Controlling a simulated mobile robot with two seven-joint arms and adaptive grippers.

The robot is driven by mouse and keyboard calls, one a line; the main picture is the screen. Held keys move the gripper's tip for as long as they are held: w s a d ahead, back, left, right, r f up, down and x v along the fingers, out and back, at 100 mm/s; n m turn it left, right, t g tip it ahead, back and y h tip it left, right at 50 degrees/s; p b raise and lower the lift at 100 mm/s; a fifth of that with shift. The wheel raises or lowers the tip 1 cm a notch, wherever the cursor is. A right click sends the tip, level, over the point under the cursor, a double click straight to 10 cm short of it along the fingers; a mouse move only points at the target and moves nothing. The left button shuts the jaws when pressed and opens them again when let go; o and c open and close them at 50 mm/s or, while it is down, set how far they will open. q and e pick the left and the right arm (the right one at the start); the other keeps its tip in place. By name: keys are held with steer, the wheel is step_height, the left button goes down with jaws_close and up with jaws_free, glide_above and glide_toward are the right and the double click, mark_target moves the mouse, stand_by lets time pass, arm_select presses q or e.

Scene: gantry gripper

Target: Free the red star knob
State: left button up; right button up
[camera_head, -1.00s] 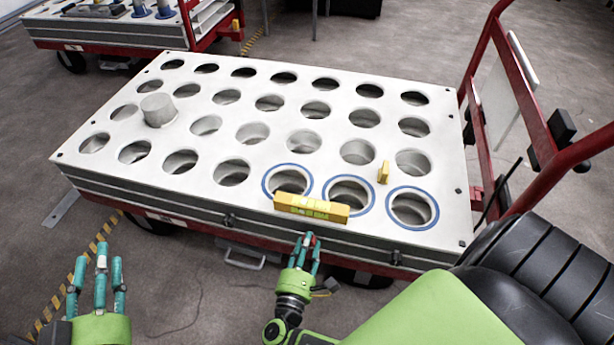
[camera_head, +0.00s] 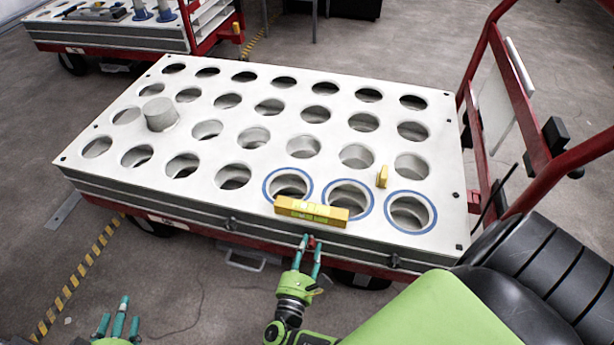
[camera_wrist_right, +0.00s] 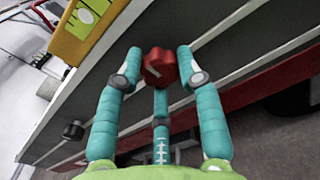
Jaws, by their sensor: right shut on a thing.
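The red star knob (camera_wrist_right: 160,68) sits at the dark side edge of the cart's white top (camera_head: 100,112). It shows small in the head view (camera_head: 311,243). My right gripper (camera_wrist_right: 158,66) is shut on the knob, with teal fingers on its left and right and a third finger below. The knob's mounting behind it is hidden. My left gripper (camera_head: 119,316) is at the lower left, off the cart, empty, its fingers apart and partly cut off by the frame.
A yellow label block (camera_head: 312,211) stands on the top's front edge, just above the knob. A small yellow piece (camera_head: 382,176) and a grey cylinder (camera_head: 160,114) stand on the holed top. A red handle frame (camera_head: 490,110) rises at the right. Another cart (camera_head: 110,30) stands behind.

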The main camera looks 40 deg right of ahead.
steer(key=o, duration=1.1)
steer(key=shift+o, duration=0.2)
steer(key=v, duration=0.7)
steer(key=shift+s+a, duration=0.15)
steer(key=shift+s, duration=0.1)
